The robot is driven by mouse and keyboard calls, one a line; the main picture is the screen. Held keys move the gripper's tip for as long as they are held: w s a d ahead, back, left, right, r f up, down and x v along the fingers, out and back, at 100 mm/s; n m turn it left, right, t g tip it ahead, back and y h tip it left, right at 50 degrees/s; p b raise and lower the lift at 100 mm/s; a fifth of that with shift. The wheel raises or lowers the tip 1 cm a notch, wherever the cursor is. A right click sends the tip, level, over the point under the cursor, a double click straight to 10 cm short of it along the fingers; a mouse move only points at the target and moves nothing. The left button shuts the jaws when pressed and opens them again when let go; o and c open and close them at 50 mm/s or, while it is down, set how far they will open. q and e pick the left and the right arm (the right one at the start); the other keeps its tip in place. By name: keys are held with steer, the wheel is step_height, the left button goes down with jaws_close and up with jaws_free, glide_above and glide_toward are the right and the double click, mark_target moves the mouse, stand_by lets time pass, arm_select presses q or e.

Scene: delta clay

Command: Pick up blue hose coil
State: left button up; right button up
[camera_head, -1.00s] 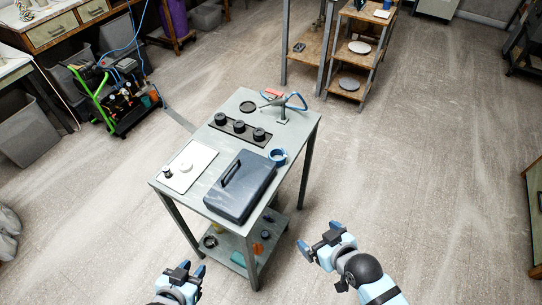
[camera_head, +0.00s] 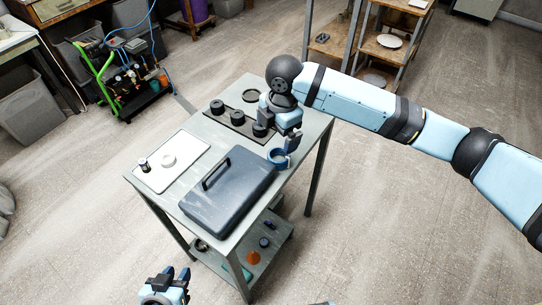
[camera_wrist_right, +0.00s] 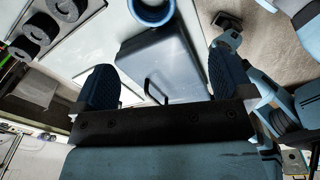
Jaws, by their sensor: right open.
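The blue hose coil (camera_head: 277,163) is a small blue ring on the right edge of the grey table (camera_head: 240,236), beside the dark case. My right gripper (camera_head: 285,141) is over that edge, close to the coil, and partly hides it. In the right wrist view the coil (camera_wrist_right: 152,17) is at the top, beyond the two parted fingers (camera_wrist_right: 163,80), with nothing between them. I cannot tell whether a finger touches it. My left gripper (camera_head: 177,274) is at the bottom of the head view, off the table, fingers apart and empty.
The dark case (camera_head: 230,190) stands left of the coil. A black strip with several round black pieces (camera_head: 217,107) lies behind it. A white board (camera_head: 185,150) carries small items at left. The lower shelf holds small things, including an orange one (camera_head: 253,257).

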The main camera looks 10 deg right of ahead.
mark_target(278, 153)
steer(key=shift+n+h, duration=0.4)
steer(key=f, duration=0.4)
steer(key=w+d+f+b, duration=0.1)
steer(key=f, duration=0.7)
steer(key=shift+w+a+f, duration=0.2)
steer(key=shift+w+f, duration=0.1)
steer(key=shift+w, duration=0.05)
steer(key=c, duration=1)
